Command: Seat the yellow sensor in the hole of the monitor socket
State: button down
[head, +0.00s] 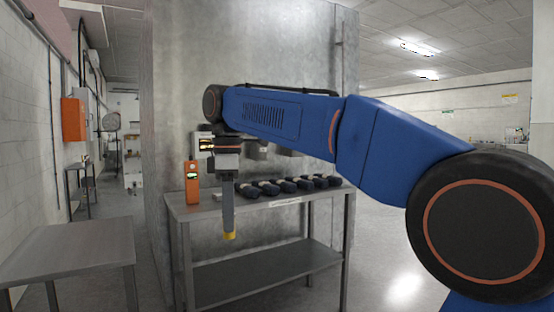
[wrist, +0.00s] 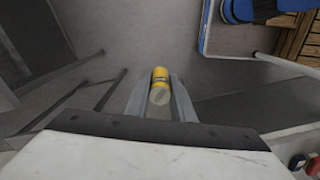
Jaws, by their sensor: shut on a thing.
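My gripper (head: 229,230) points straight down in front of the steel table and is shut on the yellow sensor (head: 229,236). The sensor sticks out below the fingertips, lower than the tabletop. In the wrist view, the sensor (wrist: 160,77) sits between the two fingers of my gripper (wrist: 160,92), showing a yellow body, a dark band and a pale round end. An orange upright device (head: 192,185) with a dark and white spot on its face stands at the table's left end, left of my gripper. I cannot tell whether it holds the monitor socket; no hole is clear.
The steel table (head: 205,212) has a lower shelf (head: 265,268) and carries a row of several dark items (head: 285,186). A metal wall (head: 290,60) rises behind it. Another steel table (head: 70,245) stands at left. Open floor (head: 395,240) lies to the right.

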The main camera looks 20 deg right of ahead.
jog(key=w+d+f+m, duration=0.25)
jog(key=w+f, duration=0.45)
jog(key=f, duration=0.6)
jog(key=w+d+f+m, duration=0.25)
jog(key=w+f, duration=0.35)
jog(key=f, duration=0.6)
jog(key=w+d+f+m, duration=0.25)
jog(key=w+f, duration=0.45)
jog(key=f, duration=0.6)
jog(key=s+d+f+m, duration=0.1)
jog(key=d+f+m, duration=0.2)
jog(key=f, duration=0.9)
jog(key=s+d+f+m, duration=0.2)
jog(key=d+f, duration=0.4)
jog(key=f, duration=0.5)
jog(key=s+d+f+m, duration=0.1)
jog(key=d+f+m, duration=0.3)
jog(key=f, duration=0.8)
jog(key=shift+s+d+f, duration=0.25)
jog(key=shift+d+f, duration=0.05)
jog(key=shift+d, duration=0.35)
